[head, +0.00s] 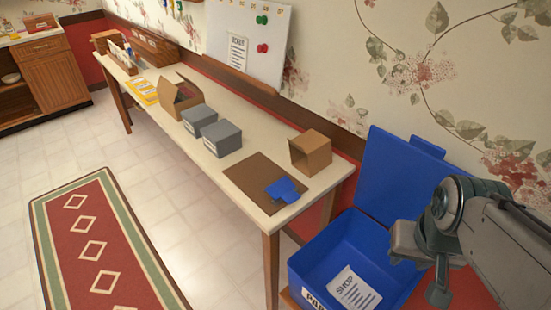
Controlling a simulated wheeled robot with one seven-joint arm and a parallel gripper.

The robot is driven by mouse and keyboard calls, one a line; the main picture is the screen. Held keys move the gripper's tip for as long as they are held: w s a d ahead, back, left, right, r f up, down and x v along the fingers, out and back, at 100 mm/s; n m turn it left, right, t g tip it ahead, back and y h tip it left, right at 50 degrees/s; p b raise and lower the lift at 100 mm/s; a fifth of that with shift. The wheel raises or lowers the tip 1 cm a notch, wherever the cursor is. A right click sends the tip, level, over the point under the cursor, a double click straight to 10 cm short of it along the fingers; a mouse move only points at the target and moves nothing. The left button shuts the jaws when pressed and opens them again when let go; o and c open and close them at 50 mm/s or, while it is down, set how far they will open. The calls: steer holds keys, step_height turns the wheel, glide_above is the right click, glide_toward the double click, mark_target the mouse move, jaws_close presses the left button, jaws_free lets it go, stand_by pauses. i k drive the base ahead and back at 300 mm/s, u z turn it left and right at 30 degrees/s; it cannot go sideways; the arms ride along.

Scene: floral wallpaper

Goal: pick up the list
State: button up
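A white sheet headed "SHOP" (355,289) with lines of print lies in the open blue bin (310,270) at the lower right. Another white printed sheet (237,52) is on the white board (262,30) on the wall; its heading is too small to read surely. My gripper (438,291) is at the lower right, to the right of the bin sheet and apart from it in the picture. Its fingers are small and seen from an odd angle, so I cannot tell whether they are open. I see nothing held in it.
The long table (258,217) carries two grey boxes (222,138), an open cardboard box (178,95), a small brown box (310,152) and a brown board (256,177) with a blue item (285,189). The bin's blue lid (385,175) stands up behind it. Floor is clear around the rug (100,245).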

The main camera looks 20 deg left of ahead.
mark_target(239, 42)
steer(key=u, duration=0.3)
steer(key=k, duration=0.45)
steer(key=u, duration=1.05)
steer(key=k, duration=0.9)
steer(key=u, duration=0.9)
steer(key=i, duration=2.7)
steer(key=z, duration=0.3)
steer(key=i, duration=1.55)
steer(key=z, duration=1.5)
steer(key=i, duration=0.75)
steer(key=z, duration=0.9)
